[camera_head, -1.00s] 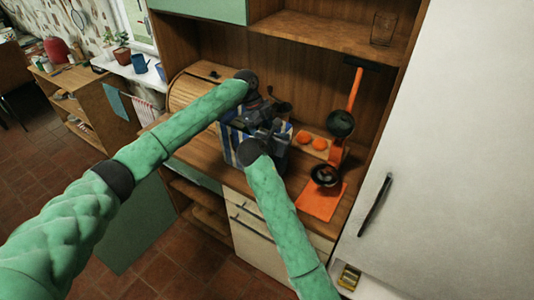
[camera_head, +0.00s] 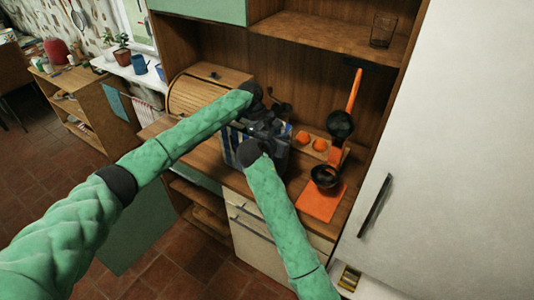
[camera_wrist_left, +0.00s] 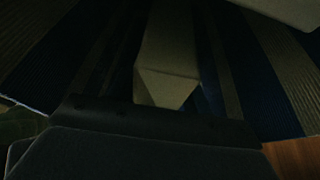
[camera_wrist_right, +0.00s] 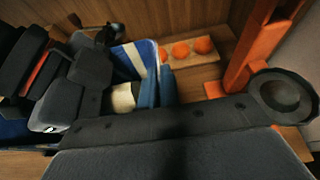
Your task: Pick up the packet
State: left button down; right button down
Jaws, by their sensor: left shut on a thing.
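The packet (camera_head: 229,141) is blue and white striped and stands on the wooden worktop, largely hidden behind my dark grippers. In the left wrist view its stripes and a pale folded flap (camera_wrist_left: 168,75) fill the dim picture. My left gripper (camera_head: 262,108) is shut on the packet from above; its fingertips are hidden. In the right wrist view the left gripper (camera_wrist_right: 72,88) shows at the left, against the striped packet (camera_wrist_right: 147,60). My right gripper (camera_head: 272,131) is close in front of the packet; its fingers are not clear enough to tell their opening.
A roll-top bread box (camera_head: 200,92) stands behind to the left. An orange stand with a hanging ladle (camera_head: 340,125), a black pan (camera_head: 323,176), an orange mat (camera_head: 320,203) and orange fruit (camera_head: 319,145) are to the right. A shelf with a glass (camera_head: 383,32) is above; a white cabinet (camera_head: 450,130) bounds the right.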

pick_arm(q)
jog(key=shift+r, duration=0.1)
notch_tip(320, 180, up, 10)
jog(key=shift+f, duration=0.1)
dwell(0.4)
pick_arm(e)
jog(key=c, duration=1.6)
grip_release()
jog(key=shift+o, duration=0.2)
